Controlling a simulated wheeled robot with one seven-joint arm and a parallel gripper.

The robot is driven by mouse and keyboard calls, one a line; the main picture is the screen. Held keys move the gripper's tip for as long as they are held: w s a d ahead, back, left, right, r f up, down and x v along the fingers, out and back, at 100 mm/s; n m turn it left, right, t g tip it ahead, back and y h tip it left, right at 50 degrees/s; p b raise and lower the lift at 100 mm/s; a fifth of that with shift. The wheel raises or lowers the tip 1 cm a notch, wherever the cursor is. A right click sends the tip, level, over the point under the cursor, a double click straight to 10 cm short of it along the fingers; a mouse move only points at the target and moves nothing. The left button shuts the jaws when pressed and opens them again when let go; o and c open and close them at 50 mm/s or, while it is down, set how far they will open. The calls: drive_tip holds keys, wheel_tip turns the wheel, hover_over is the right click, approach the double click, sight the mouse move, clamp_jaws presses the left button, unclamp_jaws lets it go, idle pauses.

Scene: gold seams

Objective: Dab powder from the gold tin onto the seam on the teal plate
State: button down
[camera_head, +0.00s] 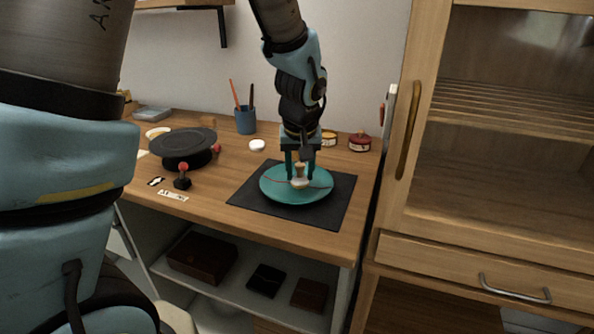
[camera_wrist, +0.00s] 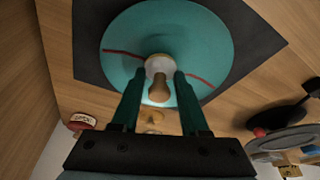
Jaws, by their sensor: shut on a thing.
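The teal plate (camera_head: 275,190) lies on a dark mat and also shows in the wrist view (camera_wrist: 210,40). A thin red seam (camera_wrist: 122,52) crosses it from left to right. My gripper (camera_head: 300,174) is over the plate, pointing down, shut on a dabber (camera_wrist: 159,88) with a wooden handle and a pale round tip. The tip (camera_head: 300,183) is at the middle of the plate, over the seam line; I cannot tell whether it touches. The gold tin (camera_head: 329,139) stands behind the plate, partly hidden by my gripper.
A red tin (camera_head: 360,143) stands right of the gold tin. The dark mat (camera_head: 338,203) reaches near the table's right edge. A black turntable (camera_head: 182,146), a red-knobbed stand (camera_head: 182,178), a white lid (camera_head: 257,145) and a blue cup (camera_head: 245,121) are to the left. A cabinet stands right.

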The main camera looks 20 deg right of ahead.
drive_tip(key=shift+s+d, duration=0.1)
drive_tip(key=shift+d, duration=0.7)
drive_tip(key=shift+s+d+b, duration=0.15)
drive_tip(key=shift+s+b, duration=0.2)
drive_tip(key=shift+s, duration=0.35)
drive_tip(key=shift+w+d, duration=0.3)
drive_tip(key=shift+w, duration=0.05)
drive_tip(key=shift+s+a, duration=0.25)
drive_tip(key=shift+s, duration=0.05)
drive_tip(key=shift+w+d, duration=0.15)
drive_tip(key=shift+w, duration=0.15)
drive_tip(key=shift+s+f, duration=0.15)
drive_tip(key=shift+s, duration=0.05)
drive_tip(key=shift+a, duration=0.2)
drive_tip(key=shift+r, duration=0.2)
